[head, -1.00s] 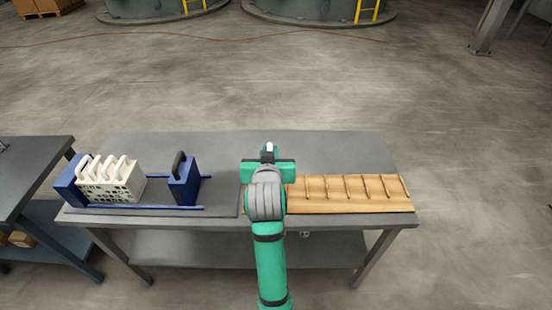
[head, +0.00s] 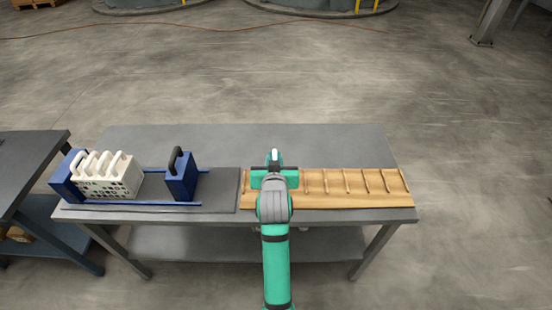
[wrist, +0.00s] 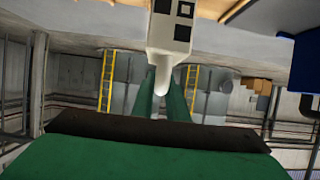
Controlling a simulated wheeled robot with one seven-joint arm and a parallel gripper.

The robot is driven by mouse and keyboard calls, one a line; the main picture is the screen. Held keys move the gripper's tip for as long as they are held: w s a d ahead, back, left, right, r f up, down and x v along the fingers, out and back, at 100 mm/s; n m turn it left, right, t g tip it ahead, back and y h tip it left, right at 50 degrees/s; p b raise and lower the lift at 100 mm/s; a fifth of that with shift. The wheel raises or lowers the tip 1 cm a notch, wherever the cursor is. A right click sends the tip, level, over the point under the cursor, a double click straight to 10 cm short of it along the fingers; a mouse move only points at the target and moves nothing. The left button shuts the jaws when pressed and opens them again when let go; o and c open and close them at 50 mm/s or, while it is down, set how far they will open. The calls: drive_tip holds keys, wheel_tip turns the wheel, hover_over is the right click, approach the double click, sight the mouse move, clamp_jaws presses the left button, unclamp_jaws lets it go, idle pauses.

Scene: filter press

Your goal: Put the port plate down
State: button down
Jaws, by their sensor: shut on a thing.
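My gripper (head: 274,163) is over the left end of a wooden rack (head: 345,197) on the table. It is shut on a white port plate, whose pale tip (head: 275,154) shows just beyond the fingers in the head view. In the wrist view a white piece of the plate (wrist: 171,30) with dark square openings stands beyond the green fingers (wrist: 168,95), its narrow end between them. My arm hides most of the plate in the head view. I cannot tell whether the plate touches the rack.
At the left, a row of white plates (head: 108,180) stands on blue rails (head: 150,203) against a blue end block (head: 67,176). A separate blue block with a black handle (head: 181,176) stands right of them. The rack's right part, with several thin dowels, holds no plates. Bare table (head: 320,145) lies behind.

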drive_tip(key=shift+w, duration=0.1)
drive_tip(key=c, duration=1.7)
unclamp_jaws()
drive_tip(key=shift+a+f, duration=0.1)
drive_tip(key=shift+f, duration=0.05)
drive_tip(key=shift+c, duration=0.2)
